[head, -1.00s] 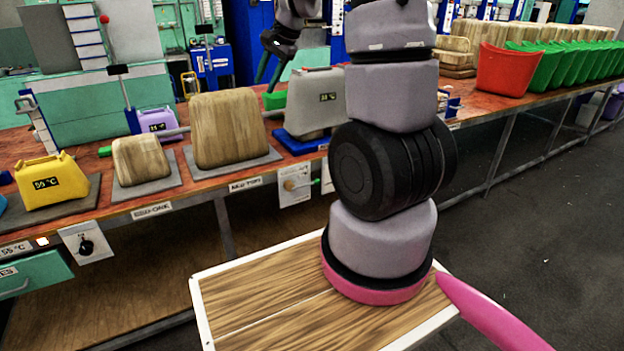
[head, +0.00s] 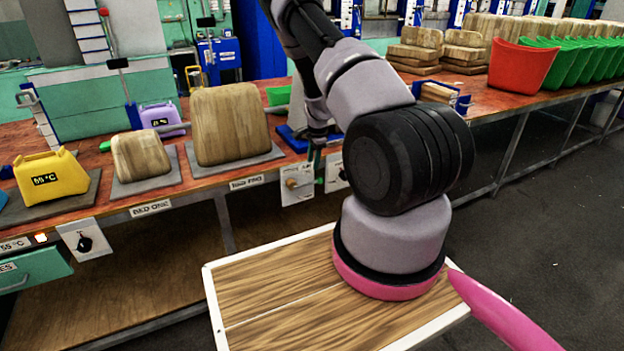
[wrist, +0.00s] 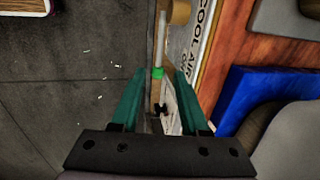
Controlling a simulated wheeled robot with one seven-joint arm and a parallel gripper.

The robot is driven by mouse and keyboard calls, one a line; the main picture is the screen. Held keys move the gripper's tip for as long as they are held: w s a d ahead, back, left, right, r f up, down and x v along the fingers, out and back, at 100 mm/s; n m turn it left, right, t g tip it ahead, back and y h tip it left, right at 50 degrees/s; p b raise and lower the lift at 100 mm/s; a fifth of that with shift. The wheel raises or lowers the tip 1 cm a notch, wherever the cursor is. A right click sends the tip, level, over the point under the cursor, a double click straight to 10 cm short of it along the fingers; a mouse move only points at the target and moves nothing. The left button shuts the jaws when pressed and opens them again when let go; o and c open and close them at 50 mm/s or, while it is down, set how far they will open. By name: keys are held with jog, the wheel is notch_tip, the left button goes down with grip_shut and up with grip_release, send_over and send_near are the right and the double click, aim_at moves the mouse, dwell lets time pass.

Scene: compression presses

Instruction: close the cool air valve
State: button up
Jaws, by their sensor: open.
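The cool air valve (head: 291,184) is on a white panel at the bench's front edge, with a brass body and a lever pointing right to a green tip. In the wrist view its brass body (wrist: 180,12) is at the top beside the "COOL AIR" label (wrist: 203,38), and the grey lever (wrist: 161,38) ends in a green tip (wrist: 158,72). My gripper (wrist: 160,72) is open; the green tip appears between its teal fingertips, but I cannot tell the depth or any contact. In the head view my gripper (head: 317,158) hangs just above the lever tip.
A black knob (wrist: 160,108) on the neighbouring panel shows between the fingers. Open grey floor (wrist: 60,90) is on the left.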

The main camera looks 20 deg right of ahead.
aim_at(311, 183)
jog(key=f, duration=0.3)
jog(key=w+f, duration=0.1)
jog(key=f, duration=0.5)
jog(key=shift+w+f, duration=0.25)
jog(key=shift+w, duration=0.15)
grip_shut()
dwell(0.9)
